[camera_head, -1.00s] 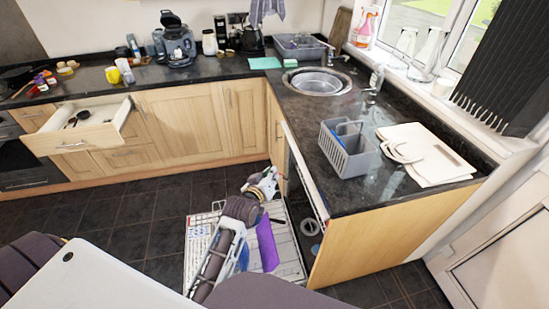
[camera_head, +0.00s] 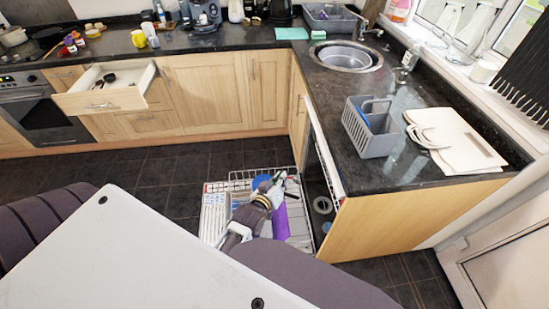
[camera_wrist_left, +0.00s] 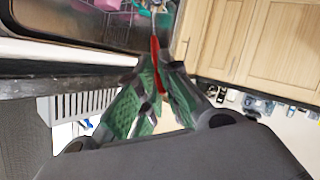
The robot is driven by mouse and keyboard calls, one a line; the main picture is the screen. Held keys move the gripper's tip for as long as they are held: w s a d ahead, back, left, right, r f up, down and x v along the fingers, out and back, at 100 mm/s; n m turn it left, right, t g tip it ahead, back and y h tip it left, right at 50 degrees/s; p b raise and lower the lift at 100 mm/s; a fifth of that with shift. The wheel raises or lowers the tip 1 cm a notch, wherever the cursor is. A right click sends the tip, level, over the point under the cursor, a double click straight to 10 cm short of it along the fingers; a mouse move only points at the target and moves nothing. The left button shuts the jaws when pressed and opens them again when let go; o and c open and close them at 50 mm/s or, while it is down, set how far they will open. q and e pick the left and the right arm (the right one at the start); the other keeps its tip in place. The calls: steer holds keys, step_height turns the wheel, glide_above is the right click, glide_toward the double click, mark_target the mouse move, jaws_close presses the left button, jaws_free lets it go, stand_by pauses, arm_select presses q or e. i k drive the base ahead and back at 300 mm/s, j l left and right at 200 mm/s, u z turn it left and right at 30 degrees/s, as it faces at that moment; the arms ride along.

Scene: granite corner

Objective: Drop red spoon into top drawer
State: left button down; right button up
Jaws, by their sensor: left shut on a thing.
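The red spoon (camera_wrist_left: 157,66) shows in the left wrist view, its red handle between the green-padded fingers of my left gripper (camera_wrist_left: 160,88). The gripper is shut on it, and the spoon's far end is hard to make out. In the head view my left gripper (camera_head: 278,181) is over the open dishwasher, and the spoon cannot be made out there. The top drawer (camera_head: 128,97) stands pulled open at the left, well away from the gripper. A few dark utensils lie in it. My right gripper is not in view.
The open dishwasher rack (camera_head: 213,212) holds a purple item (camera_head: 281,222). Dark floor (camera_head: 150,172) is clear between the rack and the drawer cabinets.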

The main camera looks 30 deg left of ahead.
mark_target(110, 85)
steer(key=u, duration=1.25)
steer(key=i+j+u, duration=0.1)
steer(key=j+u, duration=0.25)
steer(key=i+j+u, duration=0.1)
steer(key=j+u, duration=0.25)
steer(key=i+j+u, duration=0.4)
steer(key=j+u, duration=0.25)
steer(key=i+j+u, duration=0.55)
steer(key=i+j+z, duration=0.1)
steer(key=i, duration=0.3)
steer(key=i+j, duration=0.1)
steer(key=i, duration=0.3)
steer(key=i+z, duration=0.4)
steer(key=i+j+z, duration=0.1)
steer(key=i+z, duration=0.25)
steer(key=i, duration=0.05)
